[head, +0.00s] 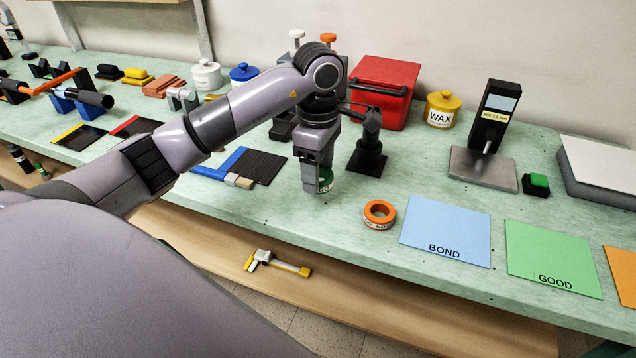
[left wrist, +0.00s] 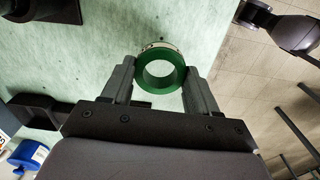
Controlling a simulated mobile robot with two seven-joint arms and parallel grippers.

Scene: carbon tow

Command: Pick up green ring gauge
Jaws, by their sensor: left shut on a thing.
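The green ring gauge (head: 325,180) is near the front edge of the green bench, mostly hidden behind my fingers in the head view. In the left wrist view the green ring (left wrist: 159,70) sits between my two fingertips, its round hole facing the camera. My left gripper (head: 319,178) points down and is shut on the ring, with one finger on each side of it; the fingers also show in the left wrist view (left wrist: 160,83). I cannot tell whether the ring touches the bench.
An orange ring gauge (head: 379,214) lies just right of the green one. A blue BOND sheet (head: 446,232) and green GOOD sheet (head: 552,258) lie further right. A black stand (head: 367,157) rises close behind my gripper. A brush (head: 238,181) lies to the left.

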